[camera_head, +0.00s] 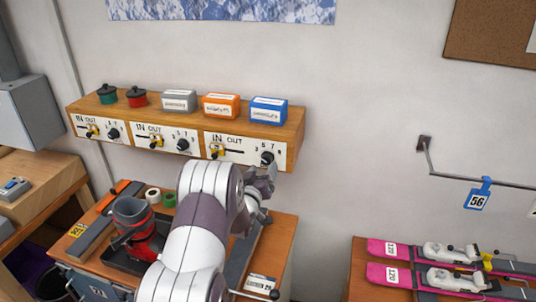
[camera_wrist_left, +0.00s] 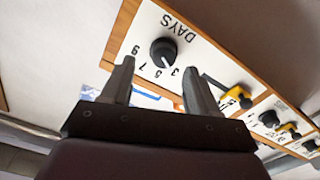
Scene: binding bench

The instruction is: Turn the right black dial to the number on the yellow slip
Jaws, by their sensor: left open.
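The right black dial (camera_head: 267,158) is on the rightmost white panel of the wooden wall shelf. In the left wrist view the dial (camera_wrist_left: 163,51) shows with the word DAYS and the numbers 3, 5, 7 and 9 around it. My left gripper (camera_head: 262,176) is just below the dial in the head view. Its two fingers (camera_wrist_left: 160,68) are apart and empty, with the dial beyond their tips. A small yellow slip (camera_head: 77,230) lies at the bench's left; its print is too small to read.
Two more panels with black dials (camera_head: 183,145) and yellow sliders (camera_head: 156,141) sit to the left. Tins and boxes (camera_head: 221,105) stand on the shelf top. A bench with a red-grey device (camera_head: 143,240) is below.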

